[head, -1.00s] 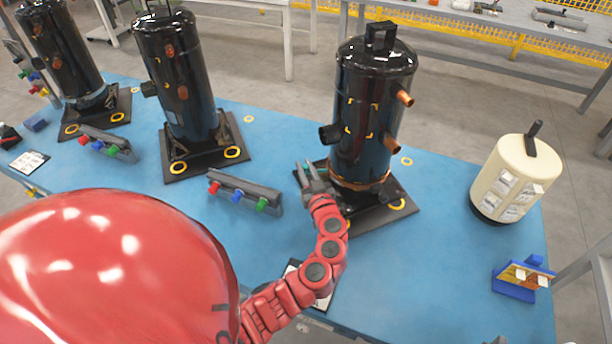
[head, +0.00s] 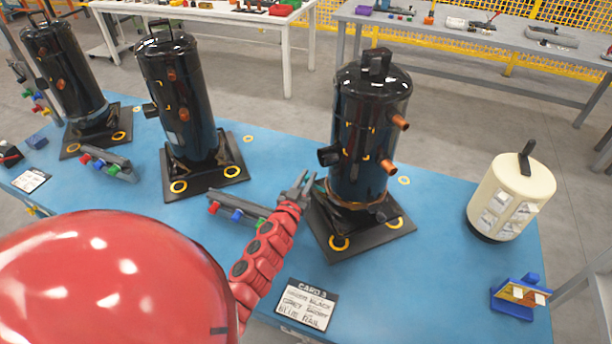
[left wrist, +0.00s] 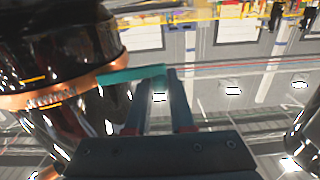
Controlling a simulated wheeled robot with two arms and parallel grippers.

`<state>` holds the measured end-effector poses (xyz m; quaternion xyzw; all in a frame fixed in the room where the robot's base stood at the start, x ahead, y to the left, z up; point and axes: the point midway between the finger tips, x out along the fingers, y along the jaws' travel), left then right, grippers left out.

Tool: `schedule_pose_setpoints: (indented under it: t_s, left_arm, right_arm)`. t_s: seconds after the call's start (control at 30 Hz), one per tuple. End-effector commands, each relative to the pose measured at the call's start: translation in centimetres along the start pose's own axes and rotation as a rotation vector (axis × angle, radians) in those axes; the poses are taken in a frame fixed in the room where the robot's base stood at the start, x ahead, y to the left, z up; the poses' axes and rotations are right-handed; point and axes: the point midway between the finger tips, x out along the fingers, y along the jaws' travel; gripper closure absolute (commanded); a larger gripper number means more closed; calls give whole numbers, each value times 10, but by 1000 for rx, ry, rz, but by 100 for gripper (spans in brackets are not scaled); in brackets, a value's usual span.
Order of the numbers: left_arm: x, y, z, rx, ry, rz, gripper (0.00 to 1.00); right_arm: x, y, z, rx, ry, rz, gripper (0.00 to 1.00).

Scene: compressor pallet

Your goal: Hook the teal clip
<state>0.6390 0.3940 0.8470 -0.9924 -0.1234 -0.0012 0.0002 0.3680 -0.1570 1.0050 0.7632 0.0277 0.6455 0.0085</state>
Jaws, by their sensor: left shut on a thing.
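The teal clip (left wrist: 130,76) is a thin strip in the left wrist view. My left gripper (left wrist: 167,78) is shut on one end of it. The clip's other end overlaps the copper band (left wrist: 55,92) around the black compressor; I cannot tell if it touches. In the head view my left gripper (head: 303,182) is beside the lower left of the third black compressor (head: 365,140), left of its copper band (head: 352,203). The clip does not show clearly there. My right gripper is not in view.
Two more black compressors (head: 180,100) (head: 62,75) stand on dark plates on the blue table (head: 450,280). A rail (head: 222,208) with coloured knobs lies behind my left arm. A cream canister (head: 512,195), a blue holder (head: 520,297) and a card (head: 307,304) are nearby.

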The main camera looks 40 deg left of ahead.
Motion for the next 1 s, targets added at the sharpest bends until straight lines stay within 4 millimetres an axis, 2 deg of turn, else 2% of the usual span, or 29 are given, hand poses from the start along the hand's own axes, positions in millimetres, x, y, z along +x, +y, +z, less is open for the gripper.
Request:
schedule_pose_setpoints:
  t_s: [0.53,0.57,0.7,1.0]
  left_arm:
    - [1,0,1,0,-2,23,100]
    - [1,0,1,0,-2,23,73]
    - [1,0,1,0,-2,22,48]
    - [1,0,1,0,-2,22,48]
  right_arm:
    - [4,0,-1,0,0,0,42]
    - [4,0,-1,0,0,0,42]
    - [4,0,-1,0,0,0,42]
    - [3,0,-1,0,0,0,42]
